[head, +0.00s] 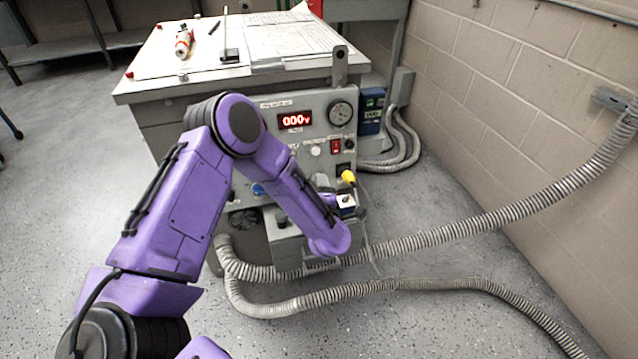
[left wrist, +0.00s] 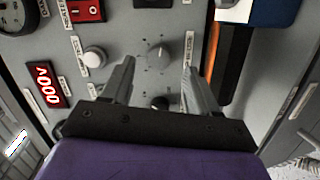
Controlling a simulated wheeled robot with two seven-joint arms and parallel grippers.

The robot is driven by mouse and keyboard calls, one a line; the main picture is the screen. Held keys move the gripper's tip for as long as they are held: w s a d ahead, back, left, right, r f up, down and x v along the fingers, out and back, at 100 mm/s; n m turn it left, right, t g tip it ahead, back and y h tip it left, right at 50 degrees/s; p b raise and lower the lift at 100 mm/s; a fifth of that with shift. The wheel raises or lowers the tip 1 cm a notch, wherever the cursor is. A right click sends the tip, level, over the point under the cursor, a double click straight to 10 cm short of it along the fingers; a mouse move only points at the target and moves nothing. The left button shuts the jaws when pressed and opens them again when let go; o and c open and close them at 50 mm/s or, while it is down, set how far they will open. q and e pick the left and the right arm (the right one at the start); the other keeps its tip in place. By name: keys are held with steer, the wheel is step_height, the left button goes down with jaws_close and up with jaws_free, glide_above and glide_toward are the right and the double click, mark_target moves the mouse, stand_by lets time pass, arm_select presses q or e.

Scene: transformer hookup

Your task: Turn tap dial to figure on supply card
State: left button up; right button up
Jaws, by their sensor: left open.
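A round dial (left wrist: 160,48) with tick marks and a printed label shows on the grey panel in the left wrist view. It looks like the tap dial. My left gripper (left wrist: 159,68) is open, with one finger to each side of the dial as seen in that view. I cannot tell whether the fingers touch the panel. In the head view, my purple left arm covers the dial and most of the gripper. Papers (head: 290,40) lie on the bench top; I cannot tell which is the supply card, and no figure is readable. My right gripper is not in view.
Ribbed grey hoses (head: 440,238) cross the floor at the right, near the brick wall.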

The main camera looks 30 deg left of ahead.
arm_select(q)
steer(key=v, duration=0.6)
steer(key=shift+s+d, duration=0.2)
steer(key=shift+s, duration=0.1)
